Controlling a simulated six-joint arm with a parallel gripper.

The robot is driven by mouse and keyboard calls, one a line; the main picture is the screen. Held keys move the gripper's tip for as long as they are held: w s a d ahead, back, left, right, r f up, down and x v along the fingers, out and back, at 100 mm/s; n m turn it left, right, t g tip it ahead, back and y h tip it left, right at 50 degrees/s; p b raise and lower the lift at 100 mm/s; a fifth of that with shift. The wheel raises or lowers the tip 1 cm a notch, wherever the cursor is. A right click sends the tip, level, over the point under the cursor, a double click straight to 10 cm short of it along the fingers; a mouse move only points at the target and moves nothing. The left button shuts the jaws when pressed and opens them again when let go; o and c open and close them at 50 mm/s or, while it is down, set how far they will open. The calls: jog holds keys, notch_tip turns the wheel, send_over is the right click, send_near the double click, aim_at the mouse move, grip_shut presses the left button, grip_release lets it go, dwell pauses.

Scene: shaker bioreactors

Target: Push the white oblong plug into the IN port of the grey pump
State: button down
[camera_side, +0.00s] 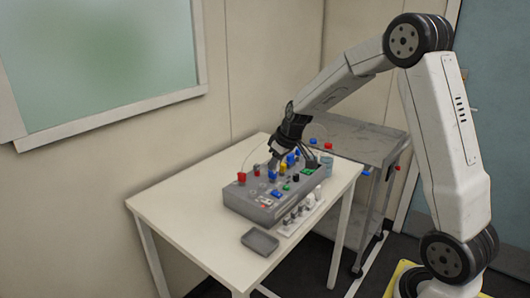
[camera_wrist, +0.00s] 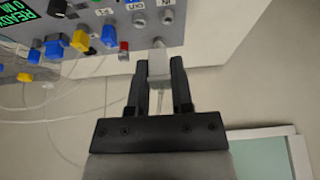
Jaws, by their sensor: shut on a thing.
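The grey pump (camera_side: 248,207) is a box on the white table, with coloured knobs and connectors on top. My gripper (camera_side: 274,163) is over its back edge. In the wrist view, my gripper (camera_wrist: 158,80) is shut on the white oblong plug (camera_wrist: 159,66); a thin pale tube runs back from it between the fingers. The plug's narrow tip points at the edge of the pump's panel (camera_wrist: 190,15). Two round ports show beyond it, the one under the IN label (camera_wrist: 167,17) and the one under OUT (camera_wrist: 139,19). I cannot tell whether the tip touches the pump.
In the wrist view, blue connectors (camera_wrist: 109,36), a yellow one (camera_wrist: 80,41) and a red one (camera_wrist: 123,46) stand left of the plug, with loose clear tubes. A grey tray (camera_side: 260,241) and a white rack (camera_side: 300,215) lie in front of the pump. A cart (camera_side: 350,137) stands behind.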

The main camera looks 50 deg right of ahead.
send_over(254, 196)
jog(key=f, duration=0.4)
jog(key=shift+w+d+f, duration=0.25)
jog(key=shift+w+d, duration=0.05)
jog(key=shift+f, duration=0.25)
jog(key=shift+f, duration=1.9)
jog(key=shift+f, duration=1.05)
dwell(1.0)
jog(key=shift+c, duration=2.2)
grip_release()
jog(key=shift+r, duration=0.15)
jog(key=v, duration=0.7)
jog(key=shift+s+r, duration=0.2)
jog(key=shift+s, duration=0.05)
